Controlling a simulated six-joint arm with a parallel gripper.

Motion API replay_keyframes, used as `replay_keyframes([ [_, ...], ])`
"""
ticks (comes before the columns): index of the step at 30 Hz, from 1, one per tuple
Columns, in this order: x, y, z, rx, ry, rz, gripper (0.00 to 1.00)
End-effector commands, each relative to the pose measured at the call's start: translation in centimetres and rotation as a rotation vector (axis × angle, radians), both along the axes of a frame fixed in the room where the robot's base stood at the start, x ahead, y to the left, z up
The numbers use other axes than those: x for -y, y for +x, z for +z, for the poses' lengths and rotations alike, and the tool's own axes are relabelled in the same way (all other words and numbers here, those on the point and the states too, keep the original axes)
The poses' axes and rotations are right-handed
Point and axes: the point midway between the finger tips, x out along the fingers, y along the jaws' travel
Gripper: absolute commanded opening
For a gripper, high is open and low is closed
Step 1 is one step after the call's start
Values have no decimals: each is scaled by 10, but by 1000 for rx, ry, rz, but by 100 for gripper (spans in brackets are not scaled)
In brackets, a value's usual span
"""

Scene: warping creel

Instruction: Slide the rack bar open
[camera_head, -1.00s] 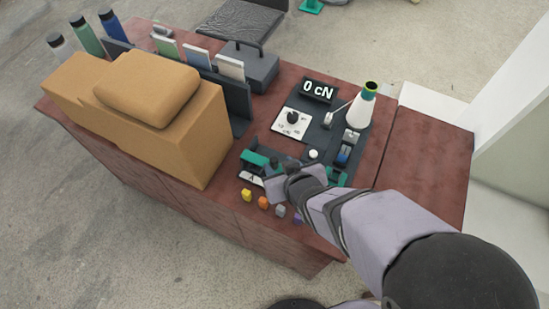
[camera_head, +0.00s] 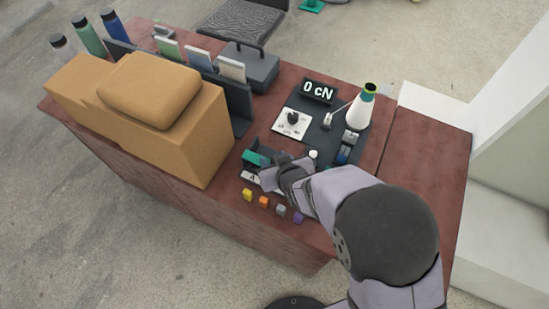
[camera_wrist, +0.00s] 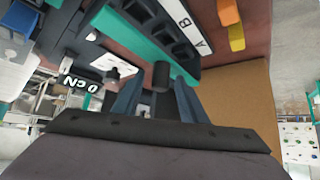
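The teal rack bar (camera_wrist: 150,45) runs diagonally across the upper part of the wrist view, with dark slots and a white strip lettered A and B beside it. A dark round knob (camera_wrist: 161,75) stands at its near edge. In the head view, the left end of the teal part (camera_head: 254,158) shows; my arm covers much of the rest. My gripper (camera_wrist: 157,92) has its two fingers apart, with the knob between or just beyond the tips; contact is not clear. In the head view, my gripper (camera_head: 272,172) is low over the rack.
Yellow (camera_head: 247,195), orange (camera_head: 264,202), grey (camera_head: 281,210) and purple (camera_head: 298,217) small blocks lie along the front edge. A tan box (camera_head: 150,120) stands left. A "0 cN" display (camera_head: 318,91) and a white cone (camera_head: 360,107) stand behind the rack.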

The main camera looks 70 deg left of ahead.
Motion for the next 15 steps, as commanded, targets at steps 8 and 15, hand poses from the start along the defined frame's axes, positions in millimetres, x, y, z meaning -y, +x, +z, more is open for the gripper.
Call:
replay_keyframes([
  [8, 0, 0, 0, 0, 0, 0, 17],
  [15, -1, 1, 0, 0, 0, 0, 0],
])
